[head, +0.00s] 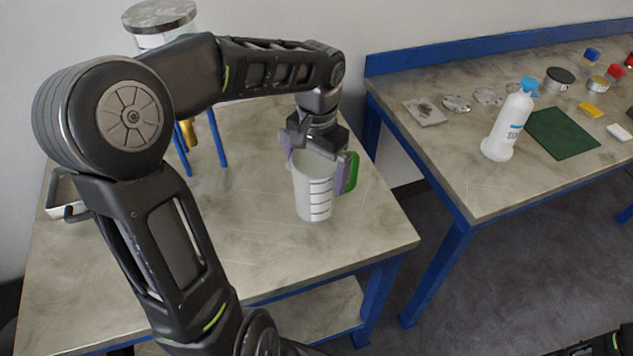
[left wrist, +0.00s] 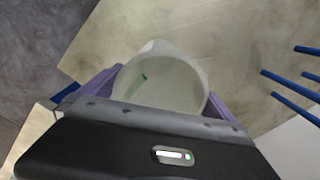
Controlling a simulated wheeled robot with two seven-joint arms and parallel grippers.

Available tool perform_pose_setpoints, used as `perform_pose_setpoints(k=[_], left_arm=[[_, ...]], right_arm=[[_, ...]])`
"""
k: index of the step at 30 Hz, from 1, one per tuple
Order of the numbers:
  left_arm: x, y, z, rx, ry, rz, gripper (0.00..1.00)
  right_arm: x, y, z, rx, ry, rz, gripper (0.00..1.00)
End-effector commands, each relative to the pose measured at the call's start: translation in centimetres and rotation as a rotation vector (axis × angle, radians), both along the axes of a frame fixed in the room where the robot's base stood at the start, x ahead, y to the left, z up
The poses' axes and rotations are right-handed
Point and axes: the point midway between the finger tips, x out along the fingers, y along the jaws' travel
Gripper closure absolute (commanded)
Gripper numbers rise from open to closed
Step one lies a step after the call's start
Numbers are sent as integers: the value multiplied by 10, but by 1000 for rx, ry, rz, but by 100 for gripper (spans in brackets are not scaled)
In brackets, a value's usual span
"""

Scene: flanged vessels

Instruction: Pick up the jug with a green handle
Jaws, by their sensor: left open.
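The jug (head: 315,193) is a pale measuring jug with dark marks, upright on the left table. Its green handle (head: 352,172) is on its right side in the head view. My left gripper (head: 318,170) is over the jug from above, with purple fingers on opposite sides of it. The right finger is between the jug's body and the green handle in the picture. In the left wrist view the jug's round opening (left wrist: 165,82) lies between the open fingers (left wrist: 160,95). I cannot tell whether either finger touches the jug. My right gripper is not in view.
A metal-topped vessel (head: 160,18) on blue legs stands at the back of the left table (head: 270,250). A tray (head: 62,195) is at its left edge. The right table (head: 470,180) holds a white bottle (head: 508,122), a green mat (head: 562,135) and small items. A gap separates the tables.

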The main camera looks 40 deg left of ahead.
Motion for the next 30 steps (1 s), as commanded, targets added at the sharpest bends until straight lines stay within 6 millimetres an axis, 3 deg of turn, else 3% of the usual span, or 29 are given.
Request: perform_pose_setpoints(k=[10,30], left_arm=[[0,0,0,0,0,0,0],[0,0,0,0,0,0,55]], right_arm=[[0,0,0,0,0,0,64],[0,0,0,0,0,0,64]])
